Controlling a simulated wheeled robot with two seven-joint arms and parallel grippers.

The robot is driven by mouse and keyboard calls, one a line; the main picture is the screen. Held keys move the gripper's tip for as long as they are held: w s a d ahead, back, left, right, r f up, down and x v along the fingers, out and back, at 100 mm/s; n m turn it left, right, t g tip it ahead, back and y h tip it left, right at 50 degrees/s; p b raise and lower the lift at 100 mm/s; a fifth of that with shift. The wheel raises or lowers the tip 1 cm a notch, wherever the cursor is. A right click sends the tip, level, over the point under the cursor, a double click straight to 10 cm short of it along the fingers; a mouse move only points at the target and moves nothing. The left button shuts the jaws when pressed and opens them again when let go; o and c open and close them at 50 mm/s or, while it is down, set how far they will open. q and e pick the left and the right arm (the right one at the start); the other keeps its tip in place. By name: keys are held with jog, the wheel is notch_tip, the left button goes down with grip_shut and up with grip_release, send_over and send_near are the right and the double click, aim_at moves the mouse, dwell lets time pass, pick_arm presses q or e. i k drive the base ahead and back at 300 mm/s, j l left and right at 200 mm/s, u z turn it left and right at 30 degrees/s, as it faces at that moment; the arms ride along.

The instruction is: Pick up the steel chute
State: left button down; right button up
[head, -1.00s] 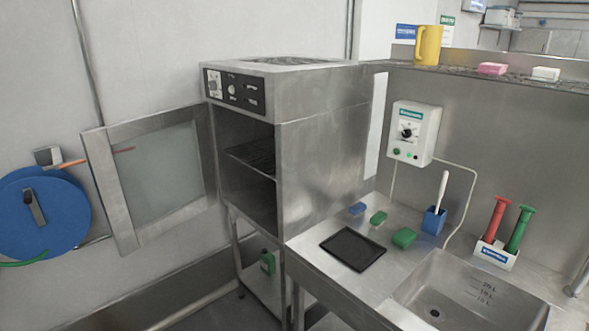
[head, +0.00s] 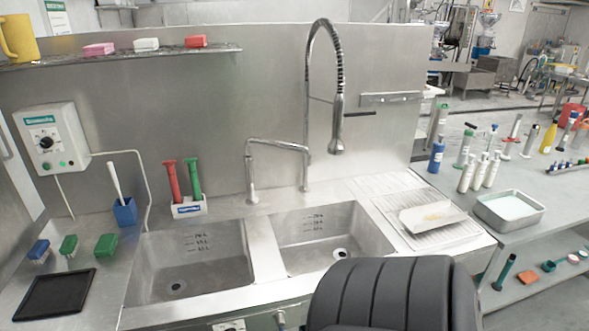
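A pale, shallow, open-topped piece (head: 408,222) with a yellowish patch inside lies slightly tilted on the ribbed drainboard (head: 378,186) right of the sinks. It looks like the steel chute, though its shape is not fully clear. Nothing holds it. Neither of my grippers is in view.
Two sink basins (head: 190,262) lie left of the drainboard, with a tall spring tap (head: 338,100) behind. A metal tray of pale liquid (head: 510,209) and several bottles stand on the right bench. A dark ribbed shape blocks the front edge at bottom centre.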

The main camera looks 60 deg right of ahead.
aim_at(422, 218)
jog(key=z, duration=3.05)
jog(key=i+j+u, duration=0.3)
jog(key=i, duration=0.45)
jog(key=i+j+u, duration=0.1)
jog(key=i+j, duration=0.15)
jog(key=k+l+z, duration=0.15)
jog(key=l, duration=0.15)
jog(key=k+l+z, duration=0.2)
jog(key=l+z, duration=0.15)
jog(key=l, duration=0.2)
jog(key=k+l+z, duration=0.2)
jog(key=l, duration=0.15)
